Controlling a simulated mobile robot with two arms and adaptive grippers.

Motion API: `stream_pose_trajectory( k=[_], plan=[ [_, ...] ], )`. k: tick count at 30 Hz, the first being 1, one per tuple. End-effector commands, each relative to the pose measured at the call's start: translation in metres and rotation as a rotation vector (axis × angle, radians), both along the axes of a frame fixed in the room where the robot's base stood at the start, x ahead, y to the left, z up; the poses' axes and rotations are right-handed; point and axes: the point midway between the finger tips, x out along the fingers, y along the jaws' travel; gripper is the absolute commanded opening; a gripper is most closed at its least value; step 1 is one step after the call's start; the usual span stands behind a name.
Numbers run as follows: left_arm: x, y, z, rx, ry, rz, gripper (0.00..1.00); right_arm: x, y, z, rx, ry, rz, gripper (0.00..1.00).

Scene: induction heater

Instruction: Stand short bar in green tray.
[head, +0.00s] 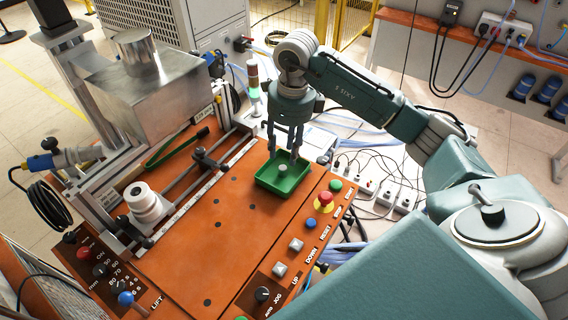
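The green tray (281,190) sits on the orange worktop near its right edge. A short grey bar (282,168) stands inside the tray, its round top showing; its lower part is hard to make out. My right gripper (285,152) points down over the back of the tray. Its two fingers are spread, with a gap between them, and the bar shows just below and in front of them, apparently not gripped. My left gripper is not in view.
Control buttons, including a red stop button (325,198), line the worktop's right edge. A metal heater box (150,85), green tongs (178,147) and a white cylindrical fitting (142,198) stand left. The middle of the worktop is clear.

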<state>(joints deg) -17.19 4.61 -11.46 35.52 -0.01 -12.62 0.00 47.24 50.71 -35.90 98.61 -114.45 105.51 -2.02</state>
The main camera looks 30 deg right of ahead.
Motion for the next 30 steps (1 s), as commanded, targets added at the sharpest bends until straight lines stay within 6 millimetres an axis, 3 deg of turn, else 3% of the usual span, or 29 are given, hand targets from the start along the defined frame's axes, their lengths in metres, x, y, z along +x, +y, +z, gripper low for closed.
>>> stream_pose_trajectory(
  k=[6,10,30],
  plan=[
    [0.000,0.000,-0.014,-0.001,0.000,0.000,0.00,-0.002,-0.001,0.040,0.000,-0.004,0.000,0.37],
    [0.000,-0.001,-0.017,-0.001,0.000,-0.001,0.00,-0.004,-0.002,0.054,0.001,-0.002,-0.001,0.37],
    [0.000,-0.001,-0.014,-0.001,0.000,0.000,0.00,-0.005,-0.002,0.062,0.001,0.001,-0.001,0.37]
  ],
)
